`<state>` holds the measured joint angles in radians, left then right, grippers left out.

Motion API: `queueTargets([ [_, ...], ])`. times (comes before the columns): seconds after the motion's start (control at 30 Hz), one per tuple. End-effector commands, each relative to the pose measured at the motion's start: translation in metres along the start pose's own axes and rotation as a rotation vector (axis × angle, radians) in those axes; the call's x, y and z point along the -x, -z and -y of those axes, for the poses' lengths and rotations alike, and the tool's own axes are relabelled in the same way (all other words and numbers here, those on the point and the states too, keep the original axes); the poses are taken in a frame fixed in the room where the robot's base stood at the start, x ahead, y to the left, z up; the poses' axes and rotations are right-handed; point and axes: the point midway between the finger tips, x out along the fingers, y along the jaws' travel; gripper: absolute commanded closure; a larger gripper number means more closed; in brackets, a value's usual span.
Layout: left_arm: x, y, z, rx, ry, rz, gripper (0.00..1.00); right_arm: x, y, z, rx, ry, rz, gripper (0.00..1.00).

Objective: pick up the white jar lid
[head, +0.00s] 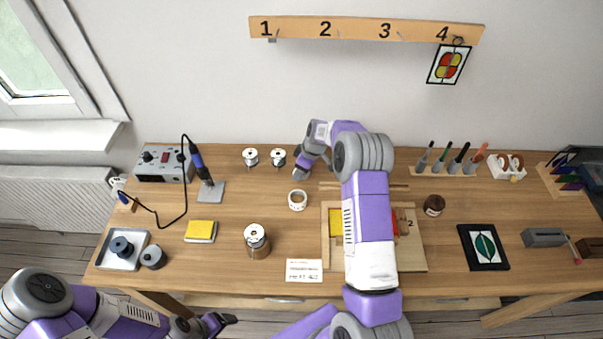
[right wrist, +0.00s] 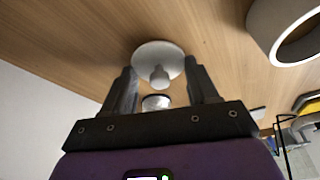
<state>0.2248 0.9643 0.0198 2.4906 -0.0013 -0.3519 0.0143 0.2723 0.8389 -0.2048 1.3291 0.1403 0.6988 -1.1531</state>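The white jar lid (right wrist: 172,52) shows in the right wrist view as a round white disc with a small knob (right wrist: 159,76). It lies on the wooden table just beyond my right gripper (right wrist: 161,68). The two dark fingers stand apart with the knob between them in the picture; no contact is visible. In the head view my right gripper (head: 300,172) is low over the back of the table, and I cannot make out the lid there. My left gripper (head: 215,322) is at the lower left, off the table's front; its finger gap is unclear.
A cream ring (head: 297,201) lies close in front of my right gripper. Two small white-topped spools (head: 250,157) stand left of it. A lidded jar (head: 257,243) is nearer the front. My right arm covers part of a wooden tray (head: 415,258).

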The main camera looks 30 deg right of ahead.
Motion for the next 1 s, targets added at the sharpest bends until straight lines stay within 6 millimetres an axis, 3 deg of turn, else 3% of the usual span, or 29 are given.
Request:
queueTargets([
  [0.03, 0.000, 0.000, 0.000, 0.000, 0.000, 0.000, 0.20, 0.000, 0.000, 0.000, 0.000, 0.000, 0.000, 0.59],
  [0.13, 0.000, 0.000, 0.000, 0.000, 0.000, 0.000, 0.20, 0.000, 0.000, 0.000, 0.000, 0.000, 0.000, 0.71],
  [0.4, 0.001, 0.000, 0.000, 0.000, 0.000, 0.000, 0.20, 0.006, 0.002, 0.000, 0.001, -0.002, -0.001, 0.71],
  [0.8, 0.006, 0.000, -0.002, 0.000, 0.000, 0.000, 0.20, 0.076, 0.024, 0.000, 0.002, -0.002, -0.002, 0.71],
  [1.0, 0.008, 0.000, -0.003, 0.000, 0.000, 0.000, 0.20, 0.094, 0.030, 0.009, -0.031, -0.009, -0.001, 0.71],
])
